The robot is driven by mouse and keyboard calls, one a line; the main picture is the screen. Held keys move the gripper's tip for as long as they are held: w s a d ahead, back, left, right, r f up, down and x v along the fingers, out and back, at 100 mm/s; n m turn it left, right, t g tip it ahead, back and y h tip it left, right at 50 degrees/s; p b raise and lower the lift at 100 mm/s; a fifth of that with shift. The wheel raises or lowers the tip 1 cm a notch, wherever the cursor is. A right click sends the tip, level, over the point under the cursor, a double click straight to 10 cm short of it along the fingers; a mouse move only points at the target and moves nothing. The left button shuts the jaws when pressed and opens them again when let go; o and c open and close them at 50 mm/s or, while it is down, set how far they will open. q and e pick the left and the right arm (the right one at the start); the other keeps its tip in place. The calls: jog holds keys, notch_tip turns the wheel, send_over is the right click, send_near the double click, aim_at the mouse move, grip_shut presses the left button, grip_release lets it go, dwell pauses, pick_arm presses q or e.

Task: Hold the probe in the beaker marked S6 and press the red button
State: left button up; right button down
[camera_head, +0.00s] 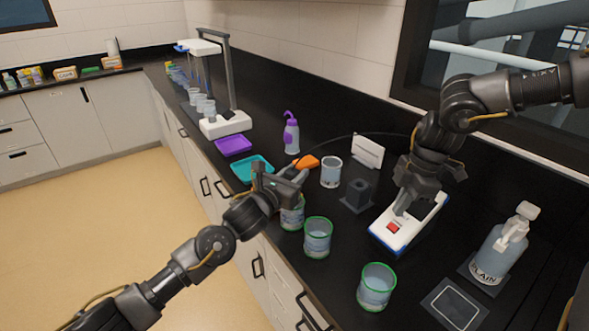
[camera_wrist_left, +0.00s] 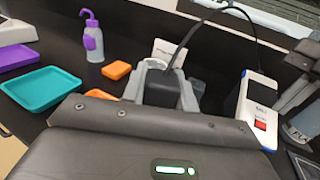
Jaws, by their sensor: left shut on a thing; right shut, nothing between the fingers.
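My left gripper (camera_head: 292,180) is shut on the dark probe (camera_wrist_left: 168,92), whose cable arches to the right. It is above a green-rimmed beaker (camera_head: 292,217); the gripper hides part of the rim, and I cannot tell how deep the probe's tip is. Two more green-rimmed beakers (camera_head: 317,240) (camera_head: 376,289) stand to the right along the front. I cannot read S6 on any beaker. The red button (camera_head: 393,228) is on a white and blue meter (camera_head: 388,242); it also shows in the left wrist view (camera_wrist_left: 260,125). My right gripper (camera_head: 401,209) is shut and empty, close above the button; contact is unclear.
A clear beaker (camera_head: 331,173), a dark holder (camera_head: 357,196) and a white card (camera_head: 368,151) stand behind. A wash bottle (camera_head: 291,136), teal tray (camera_head: 250,169) and purple tray (camera_head: 233,145) are left. A bottle marked PLAIN (camera_head: 497,250) is right. The counter's front edge is close.

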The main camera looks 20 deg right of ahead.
aim_at(391, 227)
jog(key=shift+d+x, duration=0.2)
jog(key=shift+x, duration=0.8)
jog(key=shift+d+x, duration=0.2)
jog(key=shift+x, duration=0.8)
dwell(0.7)
jog(key=shift+s, duration=0.1)
jog(key=a+v, duration=0.1)
jog(key=v, duration=0.5)
jog(key=shift+r, duration=0.5)
jog(key=shift+a, duration=0.1)
dwell(3.3)
